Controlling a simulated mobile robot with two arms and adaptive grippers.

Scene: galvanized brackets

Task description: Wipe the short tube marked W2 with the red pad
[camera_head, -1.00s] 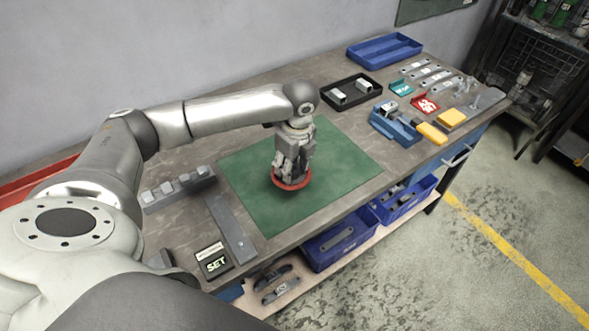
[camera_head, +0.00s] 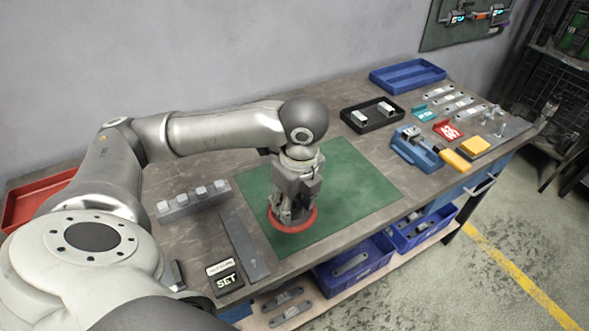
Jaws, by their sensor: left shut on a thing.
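My left gripper (camera_head: 293,207) reaches down over the green mat (camera_head: 350,188) and is shut on a round red pad (camera_head: 276,225). The pad lies low, at or close to the mat near its front-left edge; contact is hard to tell. The gripper hides the pad's middle and anything beneath it. Two short grey pieces with white labels, perhaps the short tubes (camera_head: 385,108), lie in the black tray (camera_head: 347,122) behind the mat. Their marks are too small to read, so I cannot tell which is W2. My right gripper is not in view.
A blue fixture (camera_head: 413,150), a yellow-handled tool (camera_head: 455,160), a red bin (camera_head: 448,131) and labelled brackets crowd the bench's right. A blue tray (camera_head: 408,76) stands at the back. A grey block row (camera_head: 193,200) and SET sign (camera_head: 227,281) are left. The mat's right half is clear.

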